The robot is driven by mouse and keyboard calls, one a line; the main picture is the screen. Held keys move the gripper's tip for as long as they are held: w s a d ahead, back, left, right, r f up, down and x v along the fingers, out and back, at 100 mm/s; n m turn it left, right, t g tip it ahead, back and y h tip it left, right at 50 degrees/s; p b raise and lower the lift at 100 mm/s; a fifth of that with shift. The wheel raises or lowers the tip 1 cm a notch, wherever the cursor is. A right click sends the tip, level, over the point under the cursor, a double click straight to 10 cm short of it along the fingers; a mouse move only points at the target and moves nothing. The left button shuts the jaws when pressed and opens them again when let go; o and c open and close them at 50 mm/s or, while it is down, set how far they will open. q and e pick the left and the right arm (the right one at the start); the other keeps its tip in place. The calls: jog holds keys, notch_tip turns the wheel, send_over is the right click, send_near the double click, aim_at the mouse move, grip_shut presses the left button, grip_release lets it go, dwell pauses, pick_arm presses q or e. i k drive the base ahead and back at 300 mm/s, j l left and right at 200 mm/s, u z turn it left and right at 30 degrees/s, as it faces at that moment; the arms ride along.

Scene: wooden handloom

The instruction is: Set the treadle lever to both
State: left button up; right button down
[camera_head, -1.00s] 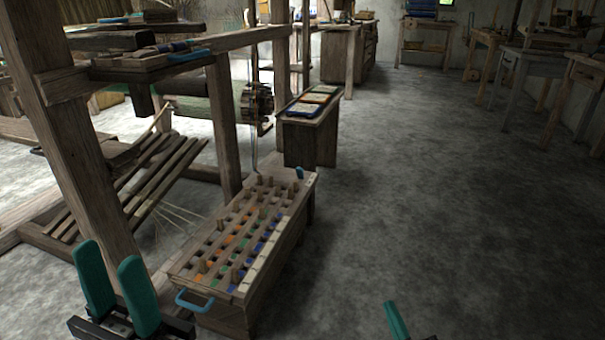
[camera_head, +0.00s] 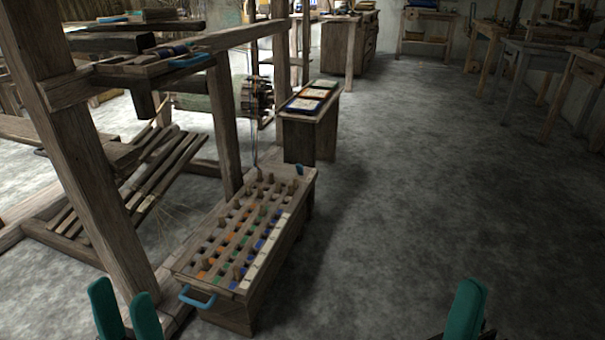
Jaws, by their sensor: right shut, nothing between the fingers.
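The wooden loom (camera_head: 223,125) stands at the left, with several slanted treadle bars (camera_head: 160,180) beneath it. A small blue tab (camera_head: 300,169) stands at the far end of a wooden peg box; I cannot tell whether it is the treadle lever or how it is set. My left gripper (camera_head: 120,293) is at the bottom left, near the foot of the loom post, its two teal fingers apart with nothing between them. My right gripper (camera_head: 468,294) is at the bottom right over bare floor, shut and empty. Both are well apart from the treadle bars and the tab.
The peg box (camera_head: 242,308), with a blue handle (camera_head: 197,296), stands on the floor between my grippers. A thick loom post (camera_head: 85,160) rises at the left. A low stand (camera_head: 309,136) is behind the box. The floor to the right is clear.

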aim_at(300, 168)
jog(key=i+l+u, duration=0.35)
jog(key=i, duration=0.35)
jog(key=i+l+u, duration=0.35)
jog(key=i+l, duration=0.25)
jog(key=i+l+u, duration=0.35)
jog(key=i+l, duration=0.15)
jog(key=l, duration=0.4)
